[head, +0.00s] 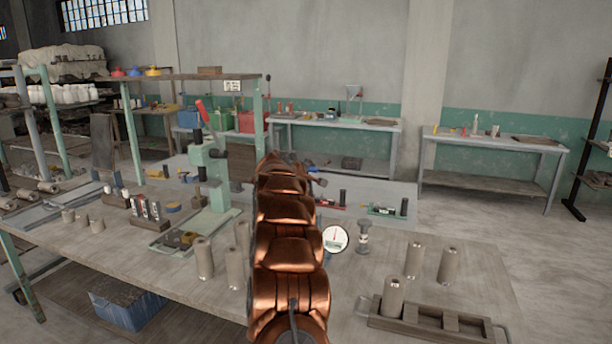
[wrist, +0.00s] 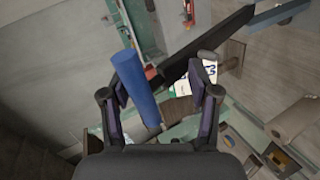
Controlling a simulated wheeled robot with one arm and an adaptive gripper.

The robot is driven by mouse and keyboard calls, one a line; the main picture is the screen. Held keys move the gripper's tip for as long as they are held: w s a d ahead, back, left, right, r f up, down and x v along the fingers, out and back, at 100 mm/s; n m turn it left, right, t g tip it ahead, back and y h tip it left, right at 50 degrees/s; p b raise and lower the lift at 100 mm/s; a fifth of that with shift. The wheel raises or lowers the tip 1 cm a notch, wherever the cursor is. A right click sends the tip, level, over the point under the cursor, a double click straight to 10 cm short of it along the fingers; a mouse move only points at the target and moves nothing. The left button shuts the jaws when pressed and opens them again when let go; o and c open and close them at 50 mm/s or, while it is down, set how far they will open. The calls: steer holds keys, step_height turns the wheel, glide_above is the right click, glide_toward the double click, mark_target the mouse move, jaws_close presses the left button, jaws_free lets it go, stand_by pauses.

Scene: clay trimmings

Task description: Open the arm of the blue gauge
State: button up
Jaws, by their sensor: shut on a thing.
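A blue cylinder (wrist: 135,85), which looks like the handle on the arm of the blue gauge, stands between the fingers of my gripper (wrist: 158,96) in the wrist view. It lies close against the left finger; a gap shows towards the right finger, and I cannot see the contact clearly. A long black bar (wrist: 205,45) runs behind the fingers to the upper right. In the head view a small blue part (head: 318,181) shows just right of my arm, which hides my gripper and most of the gauge.
A red gauge (head: 332,204) and a green gauge (head: 386,210) lie to the right on the bench. A round dial (head: 336,238) stands nearer. A green press (head: 215,165) with a red lever stands left of my arm. Grey cylinders and a wooden rack (head: 432,328) occupy the front right.

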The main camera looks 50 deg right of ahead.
steer(key=shift+s+f, duration=0.1)
steer(key=v, duration=1.2)
stand_by(0.7)
steer(key=s+a+f+g+y, duration=0.1)
steer(key=s+a+f+y, duration=0.2)
steer(key=a, duration=0.8)
steer(key=s+a+f+m+y, duration=0.15)
steer(key=s+a+f, duration=0.3)
steer(key=a, duration=0.65)
steer(key=s+a+f+g+y, duration=0.15)
steer(key=s+a, duration=0.35)
steer(key=a, duration=0.6)
steer(key=s+a+f+g+y, duration=0.1)
steer(key=s+a+f+y, duration=0.2)
steer(key=s+a, duration=0.8)
steer(key=s+a+f+g+y, duration=0.2)
steer(key=s+a+f, duration=0.3)
steer(key=s+a, duration=0.6)
steer(key=shift+a+f+y, duration=0.35)
steer(key=shift+a+y, duration=0.35)
steer(key=shift+y, duration=0.1)
